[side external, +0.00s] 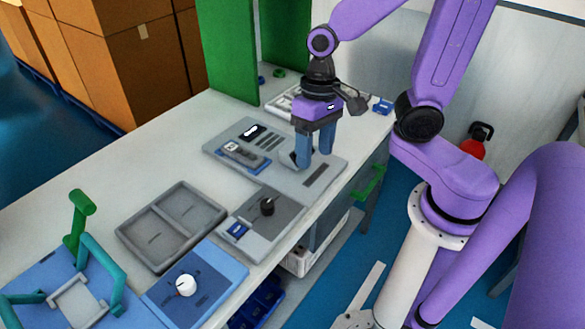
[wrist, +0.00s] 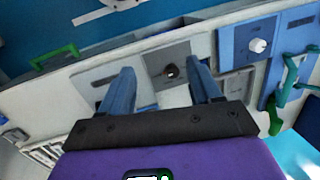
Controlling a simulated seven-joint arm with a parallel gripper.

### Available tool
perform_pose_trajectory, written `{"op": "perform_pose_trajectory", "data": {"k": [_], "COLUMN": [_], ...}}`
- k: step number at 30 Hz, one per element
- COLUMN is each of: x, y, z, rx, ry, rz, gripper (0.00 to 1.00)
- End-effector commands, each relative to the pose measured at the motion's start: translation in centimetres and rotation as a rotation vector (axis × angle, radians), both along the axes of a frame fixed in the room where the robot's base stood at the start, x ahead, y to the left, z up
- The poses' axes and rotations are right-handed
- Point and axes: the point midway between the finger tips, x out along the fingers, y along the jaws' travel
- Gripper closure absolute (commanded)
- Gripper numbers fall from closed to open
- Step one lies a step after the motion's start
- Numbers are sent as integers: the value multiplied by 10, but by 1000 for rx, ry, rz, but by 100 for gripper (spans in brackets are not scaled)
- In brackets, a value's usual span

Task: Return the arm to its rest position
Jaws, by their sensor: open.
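My gripper (side external: 315,160) is open and empty, with its blue fingers pointing down over the right part of the grey panel (side external: 225,150) in the side external view. The fingertips look close to the panel, but I cannot tell if they touch it. In the wrist view, my gripper (wrist: 162,95) shows its two blue fingers spread apart with nothing held between them. My purple arm reaches in from the right.
A grey plate with a black knob (side external: 267,206), a two-part grey tray (side external: 148,235) and a blue plate with a white knob (side external: 187,285) lie along the bench. A green upright panel (side external: 228,50) stands behind. A green handle (side external: 370,184) sticks out at the bench front.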

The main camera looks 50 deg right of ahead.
Motion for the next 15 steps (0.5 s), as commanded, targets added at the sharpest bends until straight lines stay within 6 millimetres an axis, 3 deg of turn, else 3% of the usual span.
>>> {"op": "perform_pose_trajectory", "data": {"k": [15], "x": [-63], "y": [-15], "z": [12], "rx": [-50], "ry": [-119], "rz": [735], "gripper": [37]}}
